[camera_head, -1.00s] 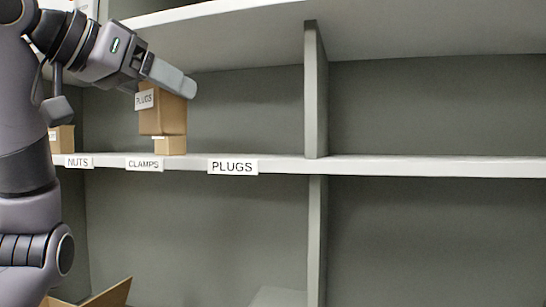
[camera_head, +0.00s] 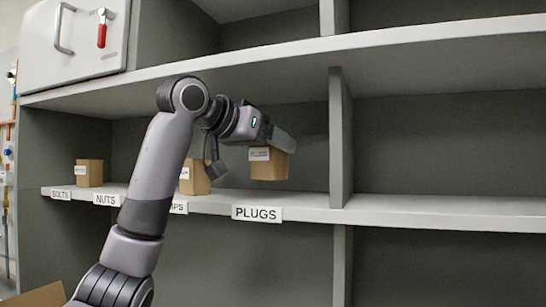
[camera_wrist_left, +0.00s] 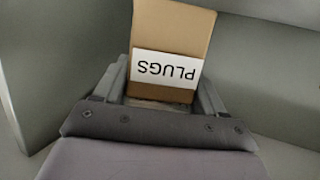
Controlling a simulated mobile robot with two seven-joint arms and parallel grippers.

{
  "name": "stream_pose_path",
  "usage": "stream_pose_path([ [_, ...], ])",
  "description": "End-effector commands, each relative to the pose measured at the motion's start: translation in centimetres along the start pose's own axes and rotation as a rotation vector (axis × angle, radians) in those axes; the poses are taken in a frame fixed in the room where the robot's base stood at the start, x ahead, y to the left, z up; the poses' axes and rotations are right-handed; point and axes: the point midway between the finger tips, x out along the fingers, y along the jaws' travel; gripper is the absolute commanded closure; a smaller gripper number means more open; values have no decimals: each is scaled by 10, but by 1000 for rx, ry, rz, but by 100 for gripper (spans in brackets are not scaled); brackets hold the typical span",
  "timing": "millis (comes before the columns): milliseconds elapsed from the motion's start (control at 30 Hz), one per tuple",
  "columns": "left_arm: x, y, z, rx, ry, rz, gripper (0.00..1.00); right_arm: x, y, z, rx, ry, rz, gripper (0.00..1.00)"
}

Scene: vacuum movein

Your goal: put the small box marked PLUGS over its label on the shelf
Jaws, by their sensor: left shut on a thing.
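The small cardboard box marked PLUGS (camera_head: 268,168) is held by my left gripper (camera_head: 282,142) above the shelf board, behind and a little above the PLUGS label (camera_head: 257,213) on the shelf edge. In the left wrist view the PLUGS box (camera_wrist_left: 172,30) sits between the two fingers (camera_wrist_left: 160,90), its white tag reading upside down. The gripper is shut on the box. A narrow gap seems to show between the box bottom and the shelf (camera_head: 410,208). My right gripper is not in view.
An upright divider (camera_head: 341,135) stands right of the held box. A box (camera_head: 197,178) stands left, partly behind my arm, and another (camera_head: 89,173) over the BOLTS label (camera_head: 61,194). The upper shelf (camera_head: 420,40) runs above. The bay right of the divider is empty.

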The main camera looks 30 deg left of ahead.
Motion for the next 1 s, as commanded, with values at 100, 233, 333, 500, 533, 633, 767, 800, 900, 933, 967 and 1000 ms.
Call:
stream_pose_path([
  [100,15,0,-4,-1,-2,-1,68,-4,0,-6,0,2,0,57],
  [233,19,-1,18,1,-1,-2,68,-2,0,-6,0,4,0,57],
  [333,21,0,26,1,0,-2,68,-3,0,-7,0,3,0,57],
  [500,22,0,30,0,3,-1,68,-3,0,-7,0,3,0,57],
  [533,22,0,30,0,3,-1,68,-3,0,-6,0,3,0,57],
  [633,22,0,30,0,3,-1,68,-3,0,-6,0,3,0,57],
  [767,23,0,32,0,2,-1,68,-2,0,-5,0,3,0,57],
  [800,23,0,33,0,2,-1,68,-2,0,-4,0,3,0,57],
  [900,23,0,33,0,-1,-1,4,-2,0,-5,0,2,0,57],
  [933,23,0,33,0,-1,-1,4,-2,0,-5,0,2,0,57],
  [967,23,0,33,0,-1,-1,4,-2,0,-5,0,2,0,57],
  [1000,23,0,33,0,-1,-1,4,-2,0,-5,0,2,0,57],
])
